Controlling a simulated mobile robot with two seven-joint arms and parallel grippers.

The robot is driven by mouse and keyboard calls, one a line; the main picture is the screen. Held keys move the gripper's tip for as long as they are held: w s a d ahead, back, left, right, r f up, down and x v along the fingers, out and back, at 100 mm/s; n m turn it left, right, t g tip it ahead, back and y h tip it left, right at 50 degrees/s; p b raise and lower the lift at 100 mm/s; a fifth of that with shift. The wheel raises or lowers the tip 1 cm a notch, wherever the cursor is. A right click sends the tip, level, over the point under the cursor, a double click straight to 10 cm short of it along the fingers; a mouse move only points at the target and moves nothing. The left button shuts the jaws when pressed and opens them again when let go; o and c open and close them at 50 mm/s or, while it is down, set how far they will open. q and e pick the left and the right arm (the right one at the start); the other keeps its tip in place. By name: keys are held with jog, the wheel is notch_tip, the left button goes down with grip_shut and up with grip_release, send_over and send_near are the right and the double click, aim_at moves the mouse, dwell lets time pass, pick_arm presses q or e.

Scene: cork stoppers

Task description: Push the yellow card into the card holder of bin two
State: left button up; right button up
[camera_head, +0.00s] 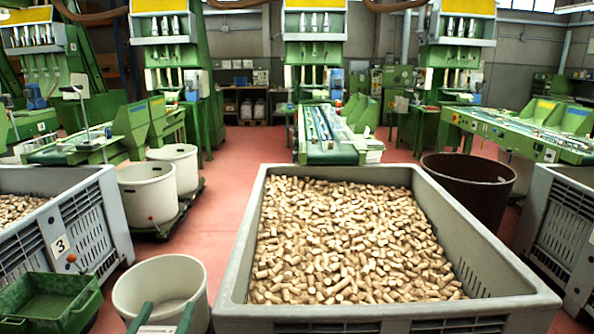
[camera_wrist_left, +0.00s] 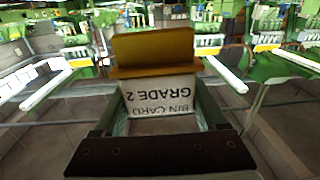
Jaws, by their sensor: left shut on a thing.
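My left gripper (camera_head: 162,316) shows at the bottom edge of the head view, its two green fingers in front of a white tub. In the left wrist view the gripper (camera_wrist_left: 162,110) is shut on the yellow card (camera_wrist_left: 155,50). The card has a yellow-brown part and a white face between the fingers, with the upside-down print "BIN CARD GRADE 2". A large grey bin (camera_head: 235,262) full of corks stands right of the gripper. Its number does not show, and I cannot make out a card holder on it. My right gripper is not in view.
A white tub (camera_head: 190,270) and a green crate (camera_head: 85,295) stand at the lower left. A grey bin marked 3 (camera_head: 118,225) is behind them, and another grey bin (camera_head: 535,205) is at the right. Red floor (camera_head: 232,180) is free between bins. Green machines line the back.

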pick_arm(q)
jog(key=s+f+b, duration=0.2)
jog(key=f+b, duration=0.3)
jog(key=f, duration=0.4)
jog(key=s+f+b, duration=0.2)
jog(key=f+b, duration=0.3)
jog(key=f, duration=0.5)
jog(key=shift+d+f+m+h+b, duration=0.25)
jog(key=shift+d+m+h+b, duration=0.05)
jog(key=shift+d+m, duration=0.1)
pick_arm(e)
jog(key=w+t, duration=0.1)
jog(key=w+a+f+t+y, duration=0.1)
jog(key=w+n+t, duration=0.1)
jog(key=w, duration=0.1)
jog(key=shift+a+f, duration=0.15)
